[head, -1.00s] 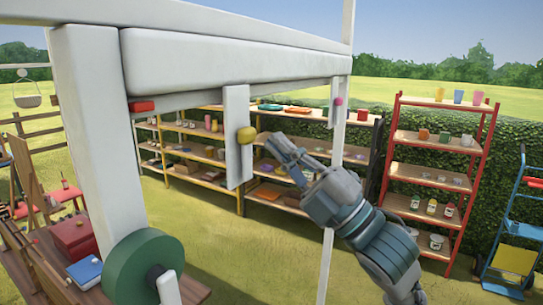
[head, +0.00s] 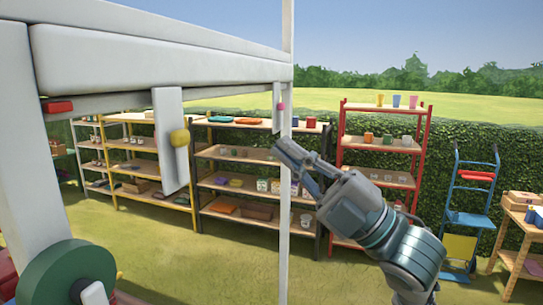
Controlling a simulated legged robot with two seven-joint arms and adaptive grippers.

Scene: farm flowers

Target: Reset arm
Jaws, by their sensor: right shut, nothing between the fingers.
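My right gripper (head: 296,162) is raised in the middle of the head view, its arm coming in from the lower right. Its fingers are together with nothing between them, and they point up and to the left. In the picture it overlaps the dark-framed shelf and the edge of the red shelf behind it. A thin white post (head: 286,215) stands at its fingertips in the picture; I cannot tell whether they touch. My left gripper is not in view.
Behind stand a red shelf (head: 425,140), a blue hand truck (head: 471,205) and a wooden table (head: 520,222). Grass lies between.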

